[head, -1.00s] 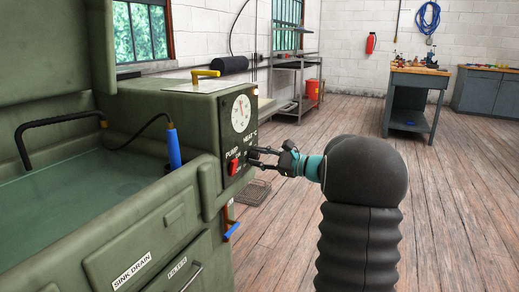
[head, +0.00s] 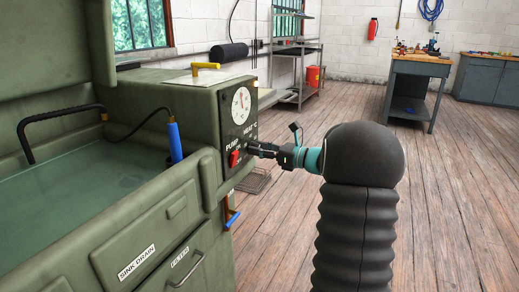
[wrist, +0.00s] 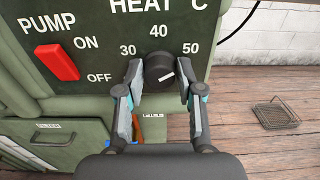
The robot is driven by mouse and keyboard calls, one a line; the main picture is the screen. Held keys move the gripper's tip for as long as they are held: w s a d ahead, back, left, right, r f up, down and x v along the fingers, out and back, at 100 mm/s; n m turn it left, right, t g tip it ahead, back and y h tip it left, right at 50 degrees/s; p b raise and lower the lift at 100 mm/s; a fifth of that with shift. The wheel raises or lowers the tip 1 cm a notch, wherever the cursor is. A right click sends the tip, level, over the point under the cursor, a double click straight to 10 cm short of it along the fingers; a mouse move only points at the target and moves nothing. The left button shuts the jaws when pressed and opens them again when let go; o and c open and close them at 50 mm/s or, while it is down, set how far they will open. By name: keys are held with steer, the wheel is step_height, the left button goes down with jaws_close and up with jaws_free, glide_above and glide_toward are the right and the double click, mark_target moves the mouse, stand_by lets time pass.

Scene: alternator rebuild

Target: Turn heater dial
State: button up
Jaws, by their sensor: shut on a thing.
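The heater dial (wrist: 159,74) is a black round knob with a white pointer line, below the HEAT °C label with 30, 40 and 50 marks.
The red pump switch (wrist: 56,62) sits left of the dial, and it also shows in the head view (head: 234,158). A round gauge (head: 241,106) is above. A wire basket (wrist: 275,113) lies on the floor to the right. The floor right of the washer is open.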

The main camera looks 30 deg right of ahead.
stand_by(0.4)
steer(key=o, duration=1.2)
steer(key=shift+c, duration=0.2)
steer(key=v, duration=1.2)
